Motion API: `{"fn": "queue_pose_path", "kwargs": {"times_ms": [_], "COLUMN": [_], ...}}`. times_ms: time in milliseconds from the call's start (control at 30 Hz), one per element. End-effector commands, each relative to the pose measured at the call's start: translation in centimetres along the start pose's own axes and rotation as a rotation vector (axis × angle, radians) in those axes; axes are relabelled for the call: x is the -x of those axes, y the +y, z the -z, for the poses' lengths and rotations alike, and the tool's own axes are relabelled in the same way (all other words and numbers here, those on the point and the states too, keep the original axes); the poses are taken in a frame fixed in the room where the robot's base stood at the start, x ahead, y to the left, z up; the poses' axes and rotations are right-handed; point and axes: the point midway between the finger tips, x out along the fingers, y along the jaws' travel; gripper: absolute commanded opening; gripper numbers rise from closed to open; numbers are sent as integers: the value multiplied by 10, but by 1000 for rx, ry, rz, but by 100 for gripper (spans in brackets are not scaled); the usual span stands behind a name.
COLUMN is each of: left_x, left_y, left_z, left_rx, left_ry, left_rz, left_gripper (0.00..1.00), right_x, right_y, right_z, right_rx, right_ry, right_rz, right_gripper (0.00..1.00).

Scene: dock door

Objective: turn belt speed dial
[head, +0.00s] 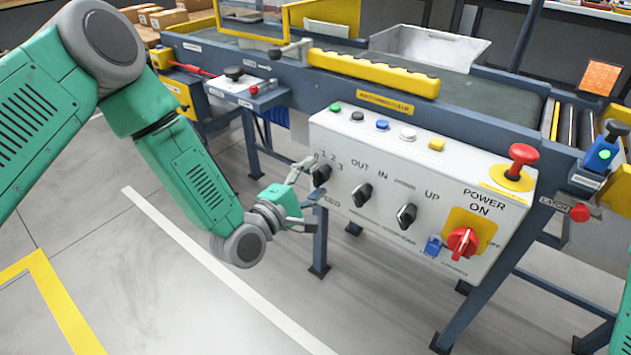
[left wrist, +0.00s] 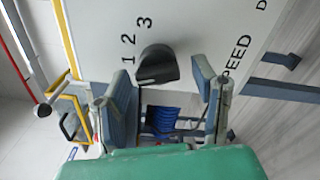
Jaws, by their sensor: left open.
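The belt speed dial (head: 321,174) is a black knob at the left end of the white control panel's front, with numbers 1, 2 and 3 by it. In the left wrist view the dial (left wrist: 158,66) sits just beyond and between the fingertips, beside the word SPEED. My left gripper (head: 309,194) is open in front of the dial; its fingers (left wrist: 163,87) stand on either side with nothing between them. No contact with the dial shows. My right gripper is out of view.
On the panel (head: 335,207), two more black knobs (head: 361,194) and a red power switch (head: 462,243) stand right of the dial. A red mushroom button (head: 522,157) is on top. A conveyor with a yellow rail (head: 372,73) lies behind. Floor at left is open.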

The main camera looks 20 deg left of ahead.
Motion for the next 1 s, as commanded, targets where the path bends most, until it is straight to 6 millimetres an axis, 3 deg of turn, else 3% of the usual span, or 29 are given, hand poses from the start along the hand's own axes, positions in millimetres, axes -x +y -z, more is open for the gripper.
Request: {"fn": "queue_pose_path", "kwargs": {"times_ms": [267, 400, 433, 767, 1000], "left_x": [-4, -4, -4, -2, -2], "left_y": [0, -1, -1, -2, -2], "left_z": [-8, -7, -7, -4, -2], "left_rx": [-10, -9, -8, -34, -165], "left_ry": [-2, -2, -2, 0, 5], "left_rz": [4, 4, 4, 7, 9], "left_gripper": [53, 8, 4, 4, 4], "right_x": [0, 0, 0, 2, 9], "right_y": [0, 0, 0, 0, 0], "right_z": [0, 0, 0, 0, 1], "right_rx": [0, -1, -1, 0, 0], "right_ry": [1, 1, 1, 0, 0], "right_rz": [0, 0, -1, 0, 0], "right_gripper": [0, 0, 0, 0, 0]}}
